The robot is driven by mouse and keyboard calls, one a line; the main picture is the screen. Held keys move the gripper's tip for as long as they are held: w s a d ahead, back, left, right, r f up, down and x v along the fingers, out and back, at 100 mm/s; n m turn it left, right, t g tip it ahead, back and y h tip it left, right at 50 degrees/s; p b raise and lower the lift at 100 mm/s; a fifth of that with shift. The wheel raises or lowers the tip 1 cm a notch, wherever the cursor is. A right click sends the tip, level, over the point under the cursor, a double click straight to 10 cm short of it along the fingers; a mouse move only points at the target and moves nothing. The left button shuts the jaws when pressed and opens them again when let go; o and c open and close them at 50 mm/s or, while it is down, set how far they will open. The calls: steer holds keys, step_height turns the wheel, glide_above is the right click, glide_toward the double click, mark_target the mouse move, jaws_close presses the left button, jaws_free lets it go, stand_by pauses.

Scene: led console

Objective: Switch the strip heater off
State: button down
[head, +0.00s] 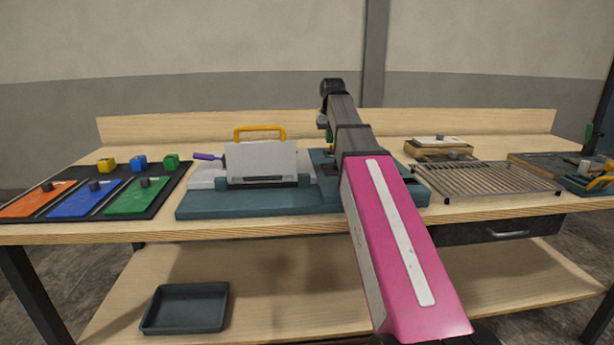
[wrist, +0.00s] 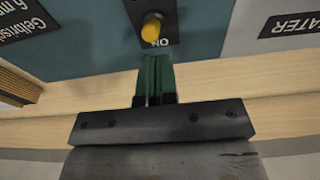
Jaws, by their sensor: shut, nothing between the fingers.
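The strip heater (head: 262,163) is a pale hinged panel with a yellow handle (head: 260,131), on a teal base (head: 240,207) on the bench. In the wrist view, a yellow-tipped switch (wrist: 151,30) sits on a black plate on the teal surface. Its yellow tip lies toward the upside-down "ON" marking. My gripper (wrist: 156,62) is shut and empty, with green fingertips just below the "ON" marking in the picture. Contact with the switch is not visible. In the head view my arm hides the right part of the base, and the fingertips are not clearly visible.
Orange, blue and green panels (head: 93,198) lie on a dark mat at left. A purple-handled tool (head: 208,156) rests beside the heater. A slatted rack (head: 488,178) stands at right. A dark tray (head: 186,308) is on the lower shelf. A partial "ATER" label (wrist: 294,24) shows.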

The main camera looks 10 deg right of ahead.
steer(key=shift+r, duration=0.1)
step_height(320, 180, up, 7)
steer(key=shift+w, duration=0.4)
stand_by(0.6)
